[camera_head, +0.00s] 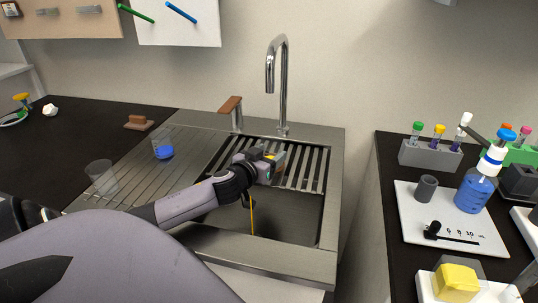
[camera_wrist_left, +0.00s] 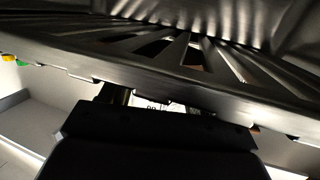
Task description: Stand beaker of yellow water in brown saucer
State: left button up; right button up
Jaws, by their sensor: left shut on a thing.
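My left gripper (camera_head: 272,168) is over the sink, by the slatted rack. It is shut on a mostly hidden thing with a clear, yellowish edge (camera_head: 280,159), which looks like the beaker of yellow water. A thin yellow streak (camera_head: 253,222) runs down below the wrist into the basin. The left wrist view shows the dark gripper body, with a small pale patch bearing marks (camera_wrist_left: 152,106) by the fingers. A brown block on a flat brown base (camera_head: 138,122) lies on the dark counter; I cannot tell whether that base is the saucer. My right gripper is not in view.
A clear beaker (camera_head: 102,178) and a clear vessel with blue at its base (camera_head: 164,150) stand on the ribbed drainboard (camera_head: 135,182). The tap (camera_head: 284,85) rises behind the sink. A test-tube rack (camera_head: 430,155) and blue bottle (camera_head: 473,192) crowd the right counter.

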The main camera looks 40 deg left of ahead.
pick_arm(q)
jog(key=o, duration=1.6)
jog(key=shift+s, duration=0.1)
jog(key=shift+s+d, duration=0.2)
jog(key=shift+s, duration=0.35)
jog(key=shift+v, duration=2.95)
jog(key=shift+r, duration=0.15)
